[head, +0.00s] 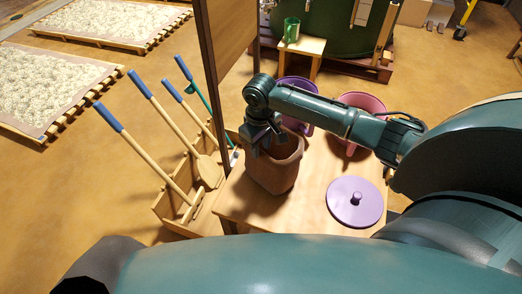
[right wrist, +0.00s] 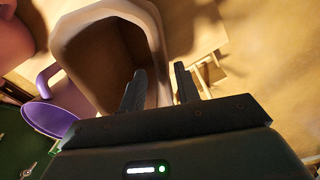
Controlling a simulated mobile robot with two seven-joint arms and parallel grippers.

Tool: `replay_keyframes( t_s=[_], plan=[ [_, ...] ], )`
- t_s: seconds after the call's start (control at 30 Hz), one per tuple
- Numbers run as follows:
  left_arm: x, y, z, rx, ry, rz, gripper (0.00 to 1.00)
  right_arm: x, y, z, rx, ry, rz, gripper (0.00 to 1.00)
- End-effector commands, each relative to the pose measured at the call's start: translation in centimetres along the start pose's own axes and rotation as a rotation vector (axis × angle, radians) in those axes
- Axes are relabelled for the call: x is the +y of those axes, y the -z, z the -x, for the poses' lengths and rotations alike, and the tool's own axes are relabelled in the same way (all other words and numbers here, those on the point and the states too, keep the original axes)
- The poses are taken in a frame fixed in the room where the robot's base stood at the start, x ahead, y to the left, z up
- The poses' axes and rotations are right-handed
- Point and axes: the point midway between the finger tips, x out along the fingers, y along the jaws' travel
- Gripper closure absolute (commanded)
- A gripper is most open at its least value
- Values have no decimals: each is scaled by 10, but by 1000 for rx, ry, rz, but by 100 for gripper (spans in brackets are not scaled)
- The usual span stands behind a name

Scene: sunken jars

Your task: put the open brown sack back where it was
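The open brown sack (head: 272,178) stands upright on the wooden table (head: 315,215), near its left edge. Its mouth faces up and its inside looks dark. My right gripper (head: 264,138) is at the left far part of the sack's rim, pointing down. In the right wrist view the sack (right wrist: 75,35) shows its pale rim, and the fingers of my right gripper (right wrist: 159,70) are apart. One finger overlaps the mouth and the other lies outside the rim; the wall shows between them with gaps. My left gripper is not in view.
A purple pot (head: 299,90) and a pink pot (head: 360,104) stand behind the sack. A purple lid (head: 354,202) lies on the table at right. A wooden post (head: 212,75) and a rack of blue-handled tools (head: 175,205) are close on the left.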

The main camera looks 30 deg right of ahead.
Motion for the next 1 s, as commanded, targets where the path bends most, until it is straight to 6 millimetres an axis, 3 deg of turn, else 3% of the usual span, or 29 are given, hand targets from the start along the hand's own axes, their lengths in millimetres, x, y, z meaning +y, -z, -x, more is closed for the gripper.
replay_keyframes(
  t_s=[0.1,0.3,0.47,0.57,0.67,0.8,0.9,1.0],
  plan=[
    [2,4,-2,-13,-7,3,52,0,1,31,4,-1,1,68],
    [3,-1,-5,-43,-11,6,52,0,1,68,3,0,0,68],
    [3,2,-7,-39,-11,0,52,0,0,83,1,1,1,68],
    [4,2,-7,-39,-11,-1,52,-10,0,77,18,17,14,68],
    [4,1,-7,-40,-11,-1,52,-39,-2,52,84,68,51,68],
    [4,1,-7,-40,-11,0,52,-106,-10,11,273,191,99,68],
    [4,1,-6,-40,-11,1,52,-149,-22,-4,439,272,98,68],
    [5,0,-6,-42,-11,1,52,-178,-37,-7,604,320,62,68]
  ],
)
